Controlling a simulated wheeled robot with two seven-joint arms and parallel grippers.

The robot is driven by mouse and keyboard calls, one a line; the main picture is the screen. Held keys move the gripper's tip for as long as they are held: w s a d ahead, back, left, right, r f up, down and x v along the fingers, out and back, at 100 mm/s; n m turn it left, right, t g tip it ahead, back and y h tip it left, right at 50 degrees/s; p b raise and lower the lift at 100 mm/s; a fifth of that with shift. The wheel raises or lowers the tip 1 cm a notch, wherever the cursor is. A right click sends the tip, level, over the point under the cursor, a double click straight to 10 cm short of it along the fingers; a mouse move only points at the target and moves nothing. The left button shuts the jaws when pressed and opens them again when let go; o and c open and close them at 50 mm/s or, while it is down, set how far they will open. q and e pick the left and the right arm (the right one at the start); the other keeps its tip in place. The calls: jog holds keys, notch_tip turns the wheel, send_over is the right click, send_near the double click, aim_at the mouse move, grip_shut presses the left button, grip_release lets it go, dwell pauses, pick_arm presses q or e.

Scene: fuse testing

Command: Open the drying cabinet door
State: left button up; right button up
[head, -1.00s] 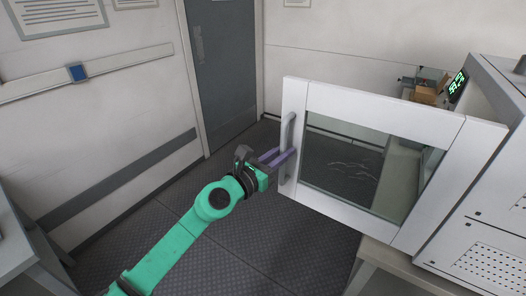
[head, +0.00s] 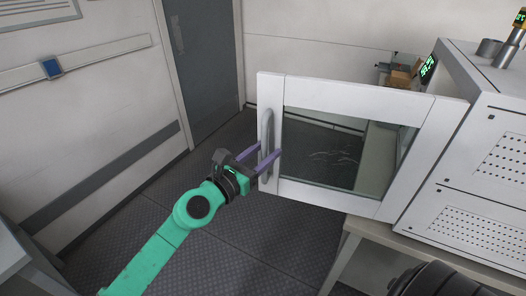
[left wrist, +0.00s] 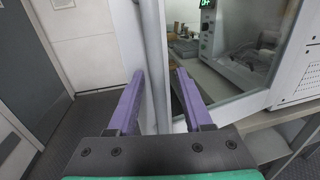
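The drying cabinet (head: 455,195) stands at the right. Its white-framed glass door (head: 360,92) is swung wide open toward the left, over the floor. The grey vertical bar handle (head: 266,128) is on the door's free edge. My left gripper (head: 268,151) is at the handle's lower part, one purple finger on each side. In the left wrist view the handle (left wrist: 155,55) stands between the two fingers, which are apart with gaps visible beside the bar. The left gripper is open around the handle. My right gripper is not in view.
A green-lit display (head: 428,70) is on the cabinet's far side, with small brown items (head: 400,76) behind it. A table (head: 375,228) supports the cabinet. A grey room door (head: 200,60) is at the back. The floor (head: 250,245) left of the cabinet door is clear.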

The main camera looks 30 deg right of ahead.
pick_arm(q)
jog(key=b+v, duration=0.1)
jog(key=v, duration=1.3)
jog(key=shift+a, duration=0.2)
jog(key=shift+s, duration=0.15)
